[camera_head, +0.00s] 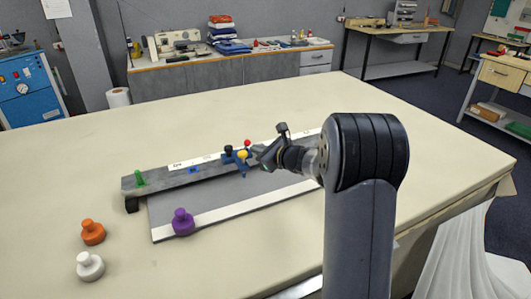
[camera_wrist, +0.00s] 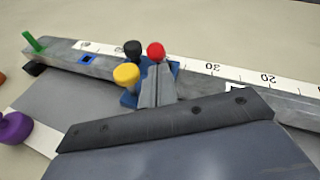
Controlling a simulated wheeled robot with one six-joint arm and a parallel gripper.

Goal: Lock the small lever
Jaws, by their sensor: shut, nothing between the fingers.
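A blue clamp block (camera_wrist: 128,99) with levers sits on a long grey rail. It carries a black knob (camera_wrist: 133,48), a red knob (camera_wrist: 156,52) and a yellow knob (camera_wrist: 126,74). In the head view the black knob (camera_head: 228,149), red knob (camera_head: 248,142) and yellow knob (camera_head: 242,154) stand close together. I cannot tell which knob belongs to the small lever. My gripper (camera_wrist: 158,68) is shut and empty, its tips just below the red knob and right of the yellow one. It hides part of the block. My gripper (camera_head: 257,151) also shows in the head view.
The rail (camera_head: 165,181) has a white scale strip and a green peg (camera_head: 139,177) at its left end. A purple knob (camera_head: 183,221) stands on the board's near edge. An orange piece (camera_head: 92,232) and a white piece (camera_head: 89,266) stand at front left.

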